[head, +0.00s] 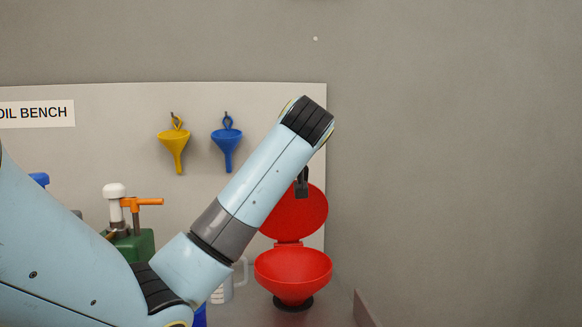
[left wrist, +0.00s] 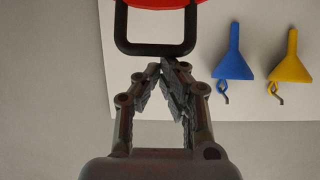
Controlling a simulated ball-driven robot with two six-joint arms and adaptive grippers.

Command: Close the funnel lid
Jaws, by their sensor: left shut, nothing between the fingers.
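The red funnel (head: 293,270) stands on the bench with its round red lid (head: 300,215) raised on the hinge at the back, standing nearly upright. A black loop handle (left wrist: 155,48) on the lid's edge shows in the left wrist view, with a strip of the red lid above it. My left gripper (left wrist: 168,66) is shut and empty, fingertips together close to the handle's outer bar; whether they touch I cannot tell. In the head view my left arm covers part of the lid, and a small dark part shows at its upper edge. My right gripper is in no view.
A yellow funnel (head: 174,150) and a blue funnel (head: 227,147) hang on the back board. A green container with a white-topped pump (head: 115,195) and orange spout stands left. A clear measuring jug (head: 240,275) is partly hidden behind my arm, left of the red funnel.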

